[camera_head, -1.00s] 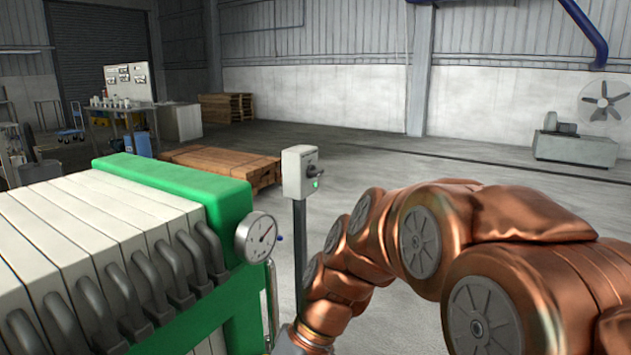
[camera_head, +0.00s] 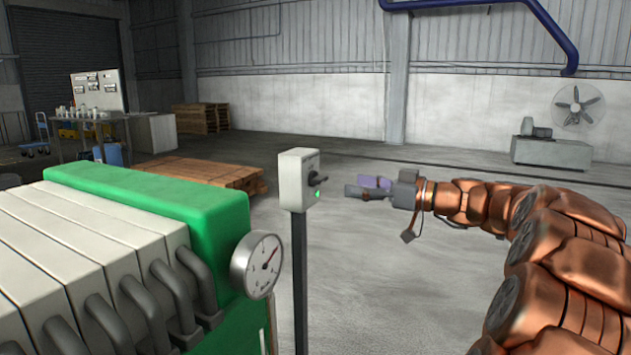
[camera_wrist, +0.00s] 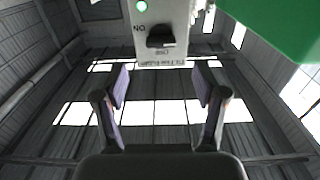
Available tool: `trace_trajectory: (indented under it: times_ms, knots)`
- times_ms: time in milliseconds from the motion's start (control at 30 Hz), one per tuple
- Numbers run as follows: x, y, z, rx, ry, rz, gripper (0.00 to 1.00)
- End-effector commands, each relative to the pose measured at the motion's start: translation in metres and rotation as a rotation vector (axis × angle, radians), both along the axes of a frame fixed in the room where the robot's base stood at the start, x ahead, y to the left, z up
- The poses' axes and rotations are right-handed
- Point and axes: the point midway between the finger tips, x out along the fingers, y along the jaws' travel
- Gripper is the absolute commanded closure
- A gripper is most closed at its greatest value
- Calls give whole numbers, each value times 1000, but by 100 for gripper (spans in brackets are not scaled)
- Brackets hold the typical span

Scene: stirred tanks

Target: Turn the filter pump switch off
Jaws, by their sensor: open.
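The filter pump switch is a light grey box (camera_head: 293,182) on a dark post. In the head view its dark knob (camera_head: 318,178) sticks out to the right, above a lit green lamp (camera_head: 317,194). My gripper (camera_head: 356,188) is a short gap to the right of the knob, pointing left at it and apart from it. In the wrist view the two fingers (camera_wrist: 161,88) are spread with nothing between them. The knob (camera_wrist: 161,36) shows ahead, roughly centred between them, on the box with an inverted "ON" mark and the green lamp (camera_wrist: 142,6).
A green filter press (camera_head: 150,200) with pale plates, dark handles and a round gauge (camera_head: 257,265) fills the lower left, close to the post (camera_head: 300,280). Wooden pallets (camera_head: 200,172) lie behind. The floor behind my gripper is clear.

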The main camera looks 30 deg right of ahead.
Motion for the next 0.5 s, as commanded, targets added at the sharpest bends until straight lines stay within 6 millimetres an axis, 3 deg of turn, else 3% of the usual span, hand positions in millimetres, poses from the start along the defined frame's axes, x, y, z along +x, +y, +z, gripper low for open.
trace_trajectory:
  times_ms: [500]
  knots:
    - [57,37,-1,-2,-1,9,29]
